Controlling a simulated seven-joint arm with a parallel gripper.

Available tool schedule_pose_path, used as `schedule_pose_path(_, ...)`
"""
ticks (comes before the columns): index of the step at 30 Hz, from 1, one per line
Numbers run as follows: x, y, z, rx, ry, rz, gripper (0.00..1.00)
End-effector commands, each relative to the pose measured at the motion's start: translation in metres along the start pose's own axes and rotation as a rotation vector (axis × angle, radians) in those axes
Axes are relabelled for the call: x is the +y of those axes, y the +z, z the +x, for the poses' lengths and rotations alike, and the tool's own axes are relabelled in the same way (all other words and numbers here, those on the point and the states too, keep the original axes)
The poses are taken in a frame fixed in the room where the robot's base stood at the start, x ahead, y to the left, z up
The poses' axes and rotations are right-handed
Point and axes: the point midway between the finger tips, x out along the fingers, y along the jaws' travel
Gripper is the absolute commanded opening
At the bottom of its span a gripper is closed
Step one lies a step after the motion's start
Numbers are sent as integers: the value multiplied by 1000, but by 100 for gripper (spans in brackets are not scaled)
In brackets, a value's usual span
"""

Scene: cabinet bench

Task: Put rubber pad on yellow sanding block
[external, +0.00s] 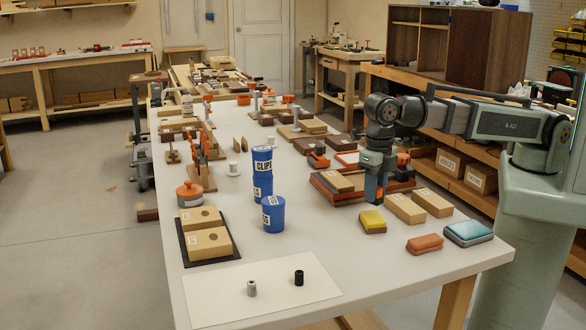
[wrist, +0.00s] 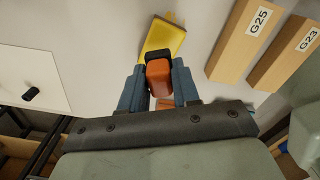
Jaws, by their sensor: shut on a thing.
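The yellow sanding block (external: 372,222) lies on the bench, just in front of my gripper (external: 375,190) in the external view. It also shows in the wrist view (wrist: 168,32), beyond my fingertips. My gripper is shut on an orange piece with a black end (wrist: 158,74), which may be the rubber pad. In the wrist view its black end overlaps the near edge of the yellow block; I cannot tell whether they touch.
Two long wooden blocks (external: 405,208) (external: 432,202) lie right of the yellow block. An orange block (external: 425,243) and a teal-topped block (external: 468,233) lie nearer the front right. Blue tins (external: 273,215) stand to the left. A white sheet (external: 215,302) bears two small cylinders.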

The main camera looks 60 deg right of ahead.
Motion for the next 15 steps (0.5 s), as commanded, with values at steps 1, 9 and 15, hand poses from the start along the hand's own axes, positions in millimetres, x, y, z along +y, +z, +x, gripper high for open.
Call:
schedule_pose_path(1, 0, 0, 5, 1, -1, 0, 1)
schedule_pose_path(9, -1, 0, 33, 1, -2, 0, 1)
schedule_pose_path(15, 0, 0, 37, 0, 0, 0, 1)
